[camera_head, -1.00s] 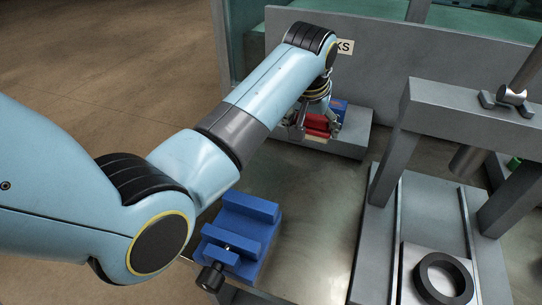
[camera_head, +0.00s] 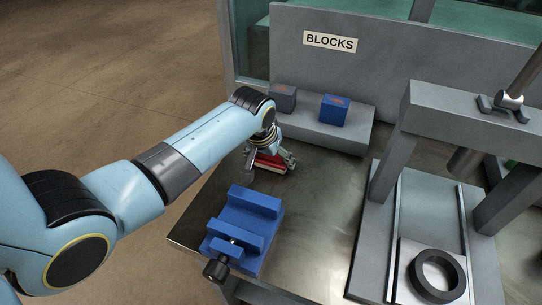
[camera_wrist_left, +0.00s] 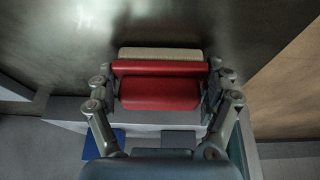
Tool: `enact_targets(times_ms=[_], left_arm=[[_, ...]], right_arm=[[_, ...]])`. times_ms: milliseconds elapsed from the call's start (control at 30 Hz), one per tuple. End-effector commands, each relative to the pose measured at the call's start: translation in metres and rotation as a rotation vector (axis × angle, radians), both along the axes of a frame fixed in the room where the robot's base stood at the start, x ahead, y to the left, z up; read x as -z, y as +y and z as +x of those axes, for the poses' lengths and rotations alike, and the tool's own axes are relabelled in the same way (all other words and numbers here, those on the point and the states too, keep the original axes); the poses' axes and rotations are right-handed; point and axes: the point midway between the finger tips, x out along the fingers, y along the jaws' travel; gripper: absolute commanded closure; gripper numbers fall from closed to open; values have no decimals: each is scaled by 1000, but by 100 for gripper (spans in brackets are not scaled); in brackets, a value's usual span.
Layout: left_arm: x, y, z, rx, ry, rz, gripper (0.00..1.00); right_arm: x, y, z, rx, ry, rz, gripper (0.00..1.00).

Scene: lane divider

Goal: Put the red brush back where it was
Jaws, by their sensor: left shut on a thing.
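The red brush (camera_head: 270,163) has a red body and a pale bristle strip. In the head view it is at the left part of the metal table, behind the blue vise and in front of the grey ledge. My left gripper (camera_head: 268,158) is shut on it. In the left wrist view the red brush (camera_wrist_left: 160,93) lies across between the two fingers, with its pale strip on the far side. I cannot tell whether the brush touches the table. My right gripper is not in view.
A grey ledge (camera_head: 310,133) bears a dark grey block (camera_head: 283,98) and a blue block (camera_head: 334,110) below a "BLOCKS" sign (camera_head: 330,41). A blue vise (camera_head: 243,225) stands in front. A grey press frame (camera_head: 455,115) with a dark ring (camera_head: 440,277) stands right. The table middle (camera_head: 320,205) is clear.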

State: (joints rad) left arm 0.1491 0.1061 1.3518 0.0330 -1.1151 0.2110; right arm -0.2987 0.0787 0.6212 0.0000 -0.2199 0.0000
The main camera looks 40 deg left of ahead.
Motion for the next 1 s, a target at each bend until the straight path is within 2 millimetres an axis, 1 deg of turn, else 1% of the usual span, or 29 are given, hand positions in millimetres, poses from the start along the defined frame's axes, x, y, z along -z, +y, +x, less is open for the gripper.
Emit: enact_targets(times_ms=[167,200,300,567,667,767,1000], left_arm=[[2,0,0,0,0,0,46],[2,0,0,0,0,0,13],[2,0,0,0,0,0,0],[1,0,0,0,1,0,0],[-4,0,-1,0,0,0,0],[-17,-1,-5,0,-2,0,0],[-68,-5,-26,0,-4,0,0]], right_arm=[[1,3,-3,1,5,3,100],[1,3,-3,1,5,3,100],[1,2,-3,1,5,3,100],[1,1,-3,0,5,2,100],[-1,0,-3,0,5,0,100],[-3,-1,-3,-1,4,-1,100],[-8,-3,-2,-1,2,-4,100]])
